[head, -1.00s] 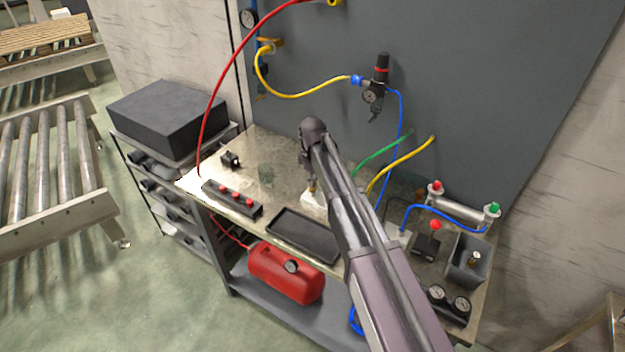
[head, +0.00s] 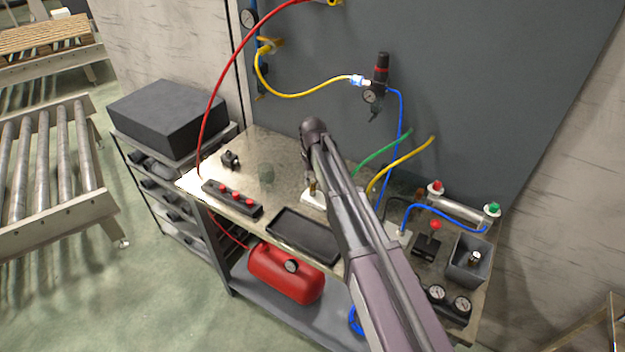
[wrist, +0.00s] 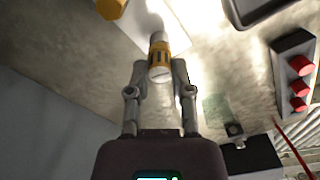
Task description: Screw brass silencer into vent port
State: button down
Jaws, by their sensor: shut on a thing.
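My gripper (wrist: 160,72) is shut on the brass silencer (wrist: 158,58), a short cylinder with a brass-coloured band and a pale end, held between the two fingertips. In the head view my arm hides most of the gripper. The silencer shows there as a small brass piece (head: 312,187) just above a white block (head: 312,200) on the bench. I cannot tell whether it touches the block. I cannot make out the vent port's opening. Another brass-yellow part (wrist: 110,8) is at the top edge of the wrist view.
A black tray (head: 305,238) and a strip with red buttons (head: 232,198) lie along the bench front. A grey bin (head: 468,262), a red-knobbed lever (head: 428,240) and gauges (head: 448,300) stand right. Green and yellow hoses (head: 385,152) hang behind my arm.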

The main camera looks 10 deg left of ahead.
jog(key=shift+m, duration=2.3)
jog(key=c, duration=0.7)
grip_release()
jog(key=shift+o, duration=0.2)
jog(key=shift+n, duration=0.3)
jog(key=n, duration=0.5)
jog(key=shift+n, duration=0.3)
jog(key=n, duration=0.6)
jog(key=shift+n, duration=0.3)
jog(key=n, duration=1.2)
